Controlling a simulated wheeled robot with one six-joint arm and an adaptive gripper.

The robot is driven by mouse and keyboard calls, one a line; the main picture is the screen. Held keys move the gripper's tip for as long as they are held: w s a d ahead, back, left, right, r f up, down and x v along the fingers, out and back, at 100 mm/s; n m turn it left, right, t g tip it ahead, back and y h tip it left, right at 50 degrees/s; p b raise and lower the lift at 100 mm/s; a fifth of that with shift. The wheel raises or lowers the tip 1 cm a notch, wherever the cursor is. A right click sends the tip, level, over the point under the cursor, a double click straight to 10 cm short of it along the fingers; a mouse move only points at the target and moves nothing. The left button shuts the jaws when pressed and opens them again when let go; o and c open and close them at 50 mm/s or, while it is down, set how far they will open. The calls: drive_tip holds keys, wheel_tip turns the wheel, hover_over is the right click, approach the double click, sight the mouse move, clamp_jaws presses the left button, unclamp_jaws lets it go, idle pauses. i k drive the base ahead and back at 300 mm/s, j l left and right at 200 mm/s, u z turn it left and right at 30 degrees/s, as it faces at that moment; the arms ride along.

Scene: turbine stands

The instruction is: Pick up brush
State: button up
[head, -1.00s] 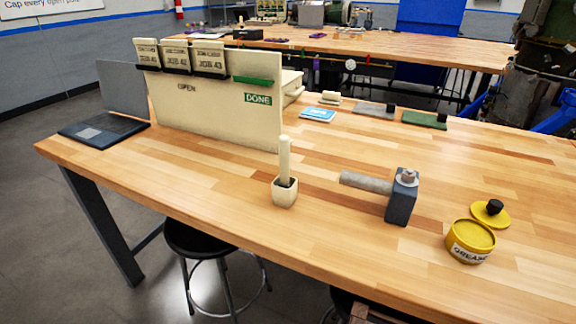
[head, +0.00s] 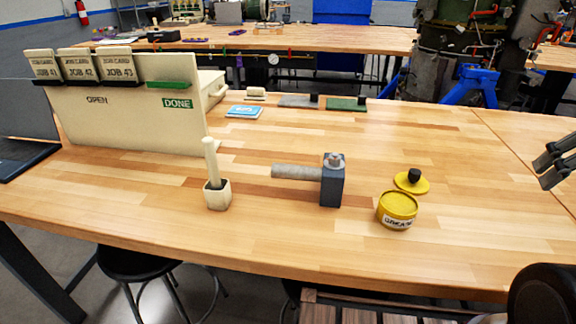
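The brush is seen as a pale cream handle (head: 211,160) standing nearly upright, tilted slightly left, in a small cream cup (head: 218,196) on the wooden bench. Its lower end is hidden inside the cup. My gripper (head: 544,172) shows at the right edge, partly cut off by the frame. Its two dark fingers are apart with nothing seen between them. It is far to the right of the brush, beyond the yellow grease tin.
A grey-blue block with a horizontal cylinder (head: 332,182) stands right of the cup. A yellow grease tin (head: 397,210) and its black-knobbed yellow lid (head: 412,184) are farther right. A cream job-card board (head: 130,122) stands behind left. The bench front is clear.

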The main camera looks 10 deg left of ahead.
sight(208, 144)
drive_tip(key=k+j+z, duration=0.45)
drive_tip(key=k+j, duration=0.4)
